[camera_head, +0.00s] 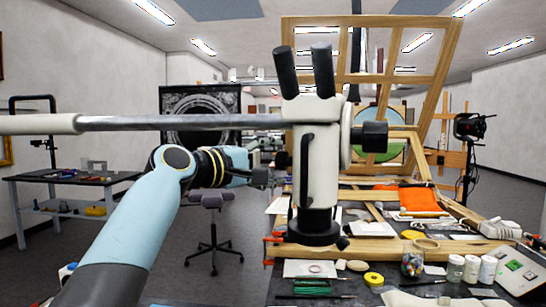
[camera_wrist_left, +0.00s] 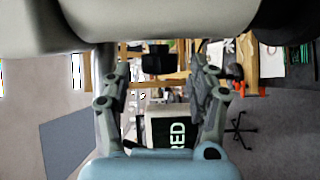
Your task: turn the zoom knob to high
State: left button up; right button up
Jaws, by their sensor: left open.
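A white stereo microscope head (camera_head: 312,150) with two black eyepieces (camera_head: 303,72) stands upright on a black collar at the bench. A black block-like knob (camera_head: 375,136) sticks out from its right side. I cannot read any zoom marks. My left gripper (camera_head: 262,177) is just left of the microscope's lower body, apart from the black knob. In the left wrist view its two fingers (camera_wrist_left: 158,72) are spread with nothing gripped between them. A dark block (camera_wrist_left: 157,62) shows between them there; I cannot tell whether it is the knob. My right gripper is not in view.
A horizontal boom (camera_head: 180,122) reaches the microscope from the left, above my left arm. The bench holds a glass jar (camera_head: 412,262), white-lidded pots (camera_head: 472,268), yellow tape (camera_head: 374,279) and an orange cloth (camera_head: 419,199). A wooden frame (camera_head: 440,75) stands behind.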

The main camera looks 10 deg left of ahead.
pick_arm(q)
jog(key=shift+w+d, duration=0.25)
jog(key=shift+w, duration=0.05)
jog(key=c, duration=1.1)
jog(key=m+t+h+b, duration=0.1)
jog(key=b, duration=0.8)
jog(key=f+m+t+h+b, duration=0.1)
jog(key=h+b, duration=0.1)
jog(key=b, duration=0.7)
jog(key=m+t+h+b, duration=0.1)
jog(key=t+h+b, duration=0.1)
jog(key=b, duration=0.8)
jog(key=shift+w+f+m, duration=0.15)
jog(key=shift+f+m, duration=0.1)
jog(key=shift+m, duration=0.15)
